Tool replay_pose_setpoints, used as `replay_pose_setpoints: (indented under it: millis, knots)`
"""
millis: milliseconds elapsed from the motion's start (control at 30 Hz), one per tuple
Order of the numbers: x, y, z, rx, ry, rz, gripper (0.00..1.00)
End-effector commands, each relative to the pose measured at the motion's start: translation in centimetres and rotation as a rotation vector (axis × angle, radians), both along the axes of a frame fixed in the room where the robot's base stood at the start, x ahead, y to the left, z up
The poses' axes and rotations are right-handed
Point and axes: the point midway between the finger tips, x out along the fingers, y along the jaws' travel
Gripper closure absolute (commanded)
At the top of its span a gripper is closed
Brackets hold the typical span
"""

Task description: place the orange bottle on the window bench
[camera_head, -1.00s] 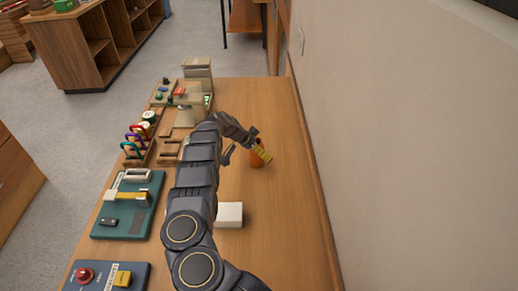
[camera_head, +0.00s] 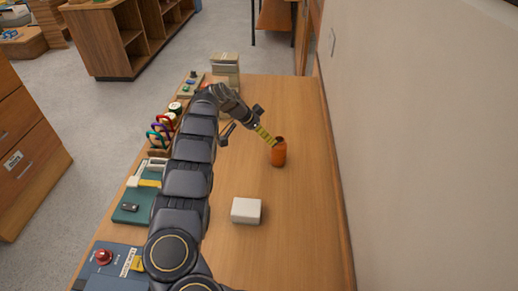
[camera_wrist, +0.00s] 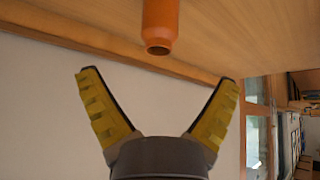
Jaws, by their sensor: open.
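The orange bottle (camera_head: 279,153) stands upright on a long wooden counter (camera_head: 285,220) beside the wall. My gripper (camera_head: 266,134) is just up and left of it in the head view, with one yellow-padded finger showing clearly near the bottle's top. In the wrist view my gripper (camera_wrist: 160,78) is open with nothing between its two yellow fingers. The bottle (camera_wrist: 172,22) shows there beyond the fingertips, apart from them, its narrow neck towards my gripper. I cannot tell whether this counter is the window bench.
A white box (camera_head: 246,210) lies on the counter nearer the camera. Carabiners (camera_head: 160,133), a teal board (camera_head: 133,204) and a blue panel with a red knob (camera_head: 103,257) line the left side, partly behind my arm. The wall (camera_head: 420,150) bounds the right side.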

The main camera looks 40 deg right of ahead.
Motion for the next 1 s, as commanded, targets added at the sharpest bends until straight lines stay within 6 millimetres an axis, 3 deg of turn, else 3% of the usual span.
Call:
replay_pose_setpoints:
  millis: [167,267,367,400,567,667,800,1000]
  knots:
    - [0.3,0.7,-0.1,0.025,0.003,0.016,0.08]
    - [1.5,3.4,-0.9,0.118,0.01,0.085,0.08]
    - [3.4,8.6,-1.1,0.277,0.019,0.225,0.08]
    - [4.1,11.3,-0.8,0.348,0.023,0.3,0.08]
    - [5.0,21.3,3.4,0.567,0.038,0.636,0.08]
    - [3.6,26.5,7.0,0.651,0.06,0.849,0.08]
    - [-0.5,31.9,12.2,0.705,0.106,1.128,0.08]
    - [-9.5,35.6,17.3,0.695,0.226,1.45,0.08]
